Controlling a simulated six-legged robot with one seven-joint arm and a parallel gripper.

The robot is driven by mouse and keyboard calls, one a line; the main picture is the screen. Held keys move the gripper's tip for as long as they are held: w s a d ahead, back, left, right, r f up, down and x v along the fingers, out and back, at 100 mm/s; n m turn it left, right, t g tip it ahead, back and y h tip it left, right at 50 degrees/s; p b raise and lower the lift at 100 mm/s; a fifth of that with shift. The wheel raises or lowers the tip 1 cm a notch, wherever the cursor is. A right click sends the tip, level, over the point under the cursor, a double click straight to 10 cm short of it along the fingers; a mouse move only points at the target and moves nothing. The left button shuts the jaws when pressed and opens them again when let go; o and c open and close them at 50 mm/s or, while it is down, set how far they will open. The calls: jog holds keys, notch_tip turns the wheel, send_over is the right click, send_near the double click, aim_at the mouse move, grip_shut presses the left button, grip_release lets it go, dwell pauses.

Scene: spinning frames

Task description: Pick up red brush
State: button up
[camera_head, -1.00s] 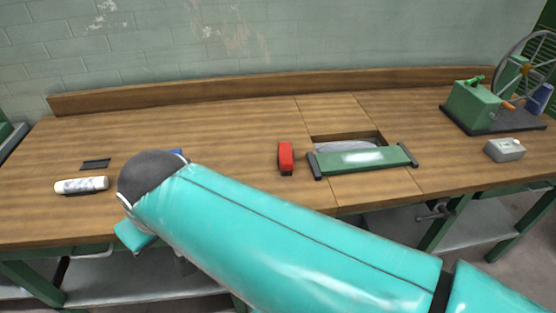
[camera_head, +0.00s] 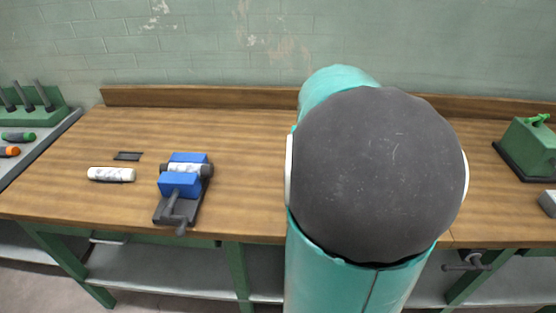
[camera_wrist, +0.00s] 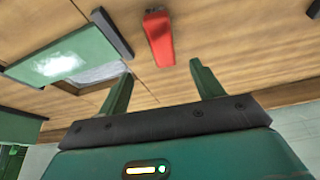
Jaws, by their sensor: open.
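The red brush (camera_wrist: 159,39) lies on the wooden workbench in the wrist view, above the middle of the picture. My gripper (camera_wrist: 160,78) shows there with its two green fingers apart and nothing between them. The brush appears beyond the fingertips, roughly in line with the gap and apart from both fingers. In the head view my arm covers the middle of the bench, so the brush and my gripper are hidden there.
The workbench (camera_head: 235,135) holds a blue roller device (camera_head: 180,184), a white cylinder (camera_head: 111,174) and a small black piece (camera_head: 128,156). A green machine (camera_head: 530,146) stands at the right. A green panel (camera_wrist: 70,52) lies beside an opening left of the brush.

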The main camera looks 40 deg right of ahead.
jog(key=x, duration=1.3)
jog(key=shift+w+d+f, duration=0.1)
jog(key=shift+w+f, duration=0.15)
jog(key=shift+w, duration=0.05)
jog(key=shift+f, duration=0.25)
jog(key=shift+c, duration=0.5)
jog(key=c, duration=1)
